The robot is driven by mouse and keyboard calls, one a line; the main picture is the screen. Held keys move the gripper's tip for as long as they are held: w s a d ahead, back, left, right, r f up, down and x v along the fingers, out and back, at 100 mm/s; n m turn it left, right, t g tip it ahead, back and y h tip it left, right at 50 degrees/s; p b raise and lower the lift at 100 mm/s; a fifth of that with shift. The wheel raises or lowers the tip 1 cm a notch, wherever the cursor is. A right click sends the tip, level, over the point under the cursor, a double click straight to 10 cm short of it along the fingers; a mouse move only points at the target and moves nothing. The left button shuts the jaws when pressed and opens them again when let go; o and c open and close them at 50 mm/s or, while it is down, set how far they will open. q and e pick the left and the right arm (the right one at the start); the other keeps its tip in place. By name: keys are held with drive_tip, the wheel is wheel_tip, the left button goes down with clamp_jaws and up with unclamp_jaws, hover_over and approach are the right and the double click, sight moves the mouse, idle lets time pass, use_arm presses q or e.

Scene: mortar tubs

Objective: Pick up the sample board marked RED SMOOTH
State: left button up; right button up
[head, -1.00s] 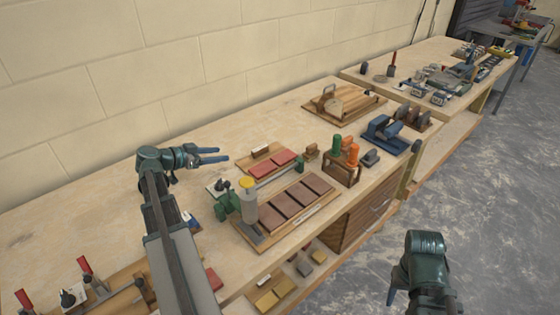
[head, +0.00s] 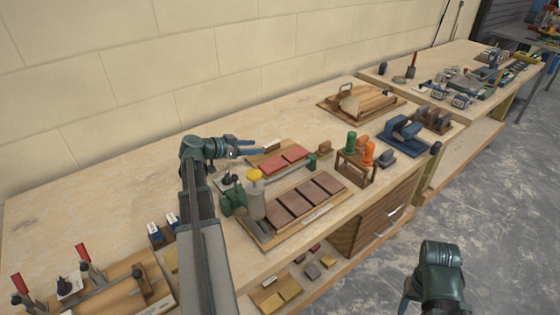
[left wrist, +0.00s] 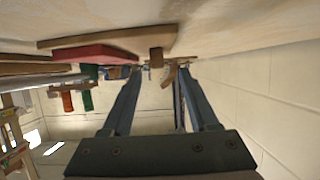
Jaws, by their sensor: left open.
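Two red boards (head: 272,166) lie side by side on a wooden tray at the back of the near bench. Several darker brown-red boards (head: 302,198) lie on a longer tray in front. I cannot read the markings, so I cannot tell which is RED SMOOTH. My left gripper (head: 261,147) is open and empty, just left of and above the red boards' tray. In the left wrist view its fingers (left wrist: 155,75) are apart, with a red board (left wrist: 95,54) beside them. My right gripper is mostly cut off below my right arm at the lower right.
A rack with green and orange handles (head: 356,165) stands to the right. The bench's back left is clear.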

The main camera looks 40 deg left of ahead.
sight(268, 145)
use_arm(q)
drive_tip(key=shift+w, duration=0.25)
drive_tip(key=x, duration=0.2)
drive_tip(key=b+x, duration=0.1)
drive_tip(key=x, duration=0.2)
drive_tip(key=shift+w+d+r, duration=0.15)
drive_tip(key=shift+d+r, duration=0.05)
drive_tip(key=shift+d, duration=0.05)
drive_tip(key=shift+r, duration=0.1)
clamp_jaws()
idle(1.1)
